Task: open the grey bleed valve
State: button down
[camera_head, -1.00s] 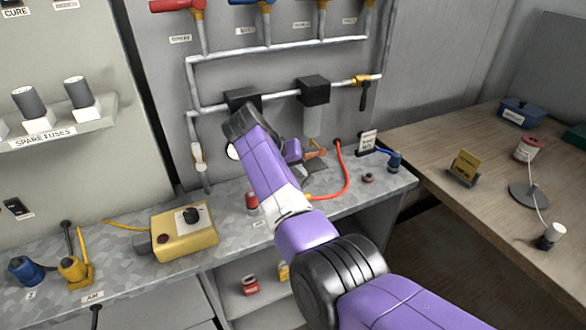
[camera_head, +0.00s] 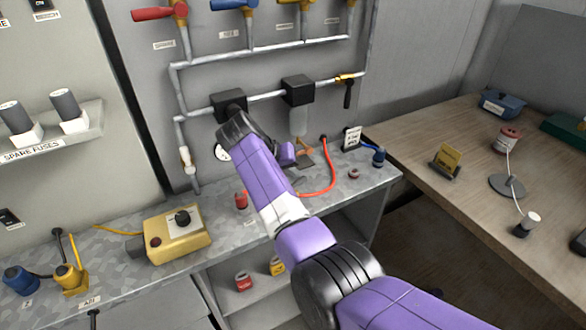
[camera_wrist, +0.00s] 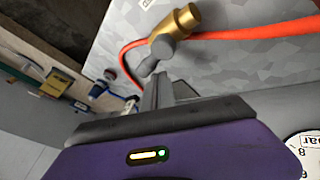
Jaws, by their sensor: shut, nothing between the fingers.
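In the wrist view a brass fitting (camera_wrist: 178,28) with a stubby grey lever (camera_wrist: 158,55) sits on the orange-red hose, above the grey speckled bench. It looks like the grey bleed valve. My gripper (camera_wrist: 162,88) is shut and empty, its fingertips just below the lever in the picture. I cannot tell whether they touch it. In the head view my purple arm reaches over the bench towards the hose (camera_head: 333,178) and hides most of the fitting and my fingers.
A round gauge (camera_wrist: 308,150) is close at the right of the wrist view. Grey pipes with black filter blocks (camera_head: 298,90) run along the wall behind. A wooden table (camera_head: 440,205) is at right.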

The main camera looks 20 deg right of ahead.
jog(key=shift+s+a, duration=0.2)
jog(key=shift+a, duration=0.1)
jog(key=v, duration=0.7)
jog(key=shift+a+r, duration=0.2)
jog(key=shift+r, duration=0.1)
jog(key=shift+s, duration=0.1)
